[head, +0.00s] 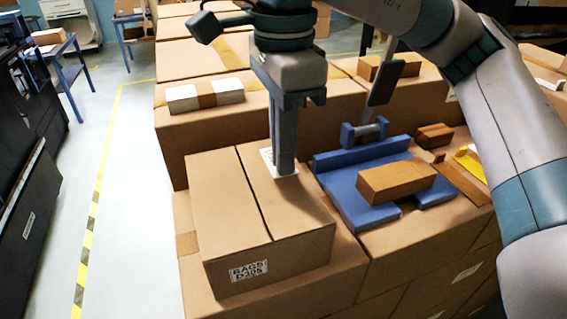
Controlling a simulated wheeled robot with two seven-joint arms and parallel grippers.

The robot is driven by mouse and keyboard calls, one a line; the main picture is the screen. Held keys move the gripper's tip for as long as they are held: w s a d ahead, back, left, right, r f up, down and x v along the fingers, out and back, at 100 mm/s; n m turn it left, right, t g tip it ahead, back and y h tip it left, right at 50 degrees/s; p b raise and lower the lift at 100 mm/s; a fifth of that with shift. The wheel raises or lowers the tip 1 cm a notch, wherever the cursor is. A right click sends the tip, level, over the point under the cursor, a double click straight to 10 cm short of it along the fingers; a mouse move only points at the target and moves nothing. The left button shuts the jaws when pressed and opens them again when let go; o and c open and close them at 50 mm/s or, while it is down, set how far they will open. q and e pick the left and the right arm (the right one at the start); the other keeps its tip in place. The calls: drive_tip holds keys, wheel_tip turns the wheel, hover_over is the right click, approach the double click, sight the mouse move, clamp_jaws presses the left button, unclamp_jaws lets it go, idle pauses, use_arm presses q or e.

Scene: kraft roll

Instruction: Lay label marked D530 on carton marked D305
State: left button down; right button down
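A closed brown carton (222,205) stands at the front of the stack, its near face bearing a white print that reads BAGS and, below it, what looks like D305. A white label (267,157) shows on the carton's top beside its centre seam, partly hidden by my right gripper (285,170). That gripper points straight down, with its fingertips at the label and at or just above the carton top. One finger seems to hide the other, so its opening is not clear. Any print on the label is too small or covered to read. My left gripper is not in view.
A blue fixture (340,192) with an upright lever and a brown block (396,180) stands close right of the carton. A taped white pack (205,95) lies on cartons behind. More blocks and a yellow item (472,164) lie right. Open floor is left.

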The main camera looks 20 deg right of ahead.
drive_tip(key=shift+d+f+p, duration=0.1)
drive_tip(key=shift+f+p, duration=0.6)
drive_tip(key=shift+f, duration=0.85)
drive_tip(key=shift+f, duration=0.15)
drive_tip(key=c, duration=1.9)
unclamp_jaws()
drive_tip(key=shift+c, duration=0.2)
